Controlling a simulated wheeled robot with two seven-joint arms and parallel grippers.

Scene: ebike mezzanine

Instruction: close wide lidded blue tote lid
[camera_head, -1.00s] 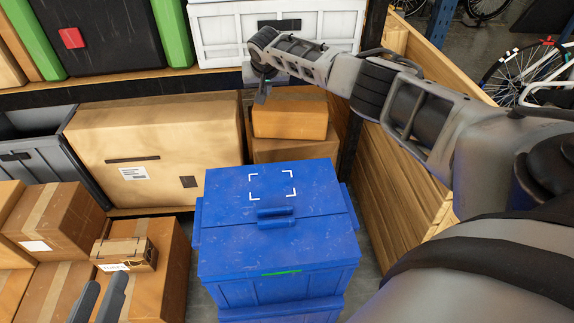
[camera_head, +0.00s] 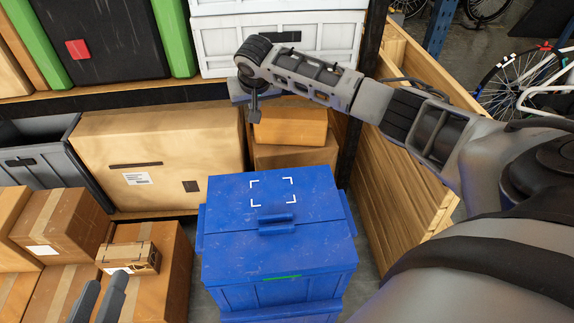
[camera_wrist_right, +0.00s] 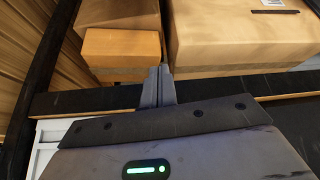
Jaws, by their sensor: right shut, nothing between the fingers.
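The wide blue tote (camera_head: 278,292) stands at centre in the head view, on top of another blue tote. Its two-part blue lid (camera_head: 235,205) lies flat across the top and looks shut, with two small handles meeting at the middle seam. White corner marks show on the far flap. My right gripper (camera_head: 254,116) is beyond the tote's far edge, above and apart from it, pointing down. In the right wrist view its fingers (camera_wrist_right: 160,85) are together and empty, in front of cardboard boxes. My left gripper (camera_head: 97,300) is at the lower left with its fingers apart and nothing between them.
Cardboard boxes (camera_head: 65,225) are stacked left of the tote. A large carton (camera_head: 160,150) and a smaller orange-brown box (camera_head: 290,125) sit behind it. A wooden crate wall (camera_head: 405,170) stands to the right. A shelf beam (camera_head: 120,92) with a white crate (camera_head: 210,40) runs above.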

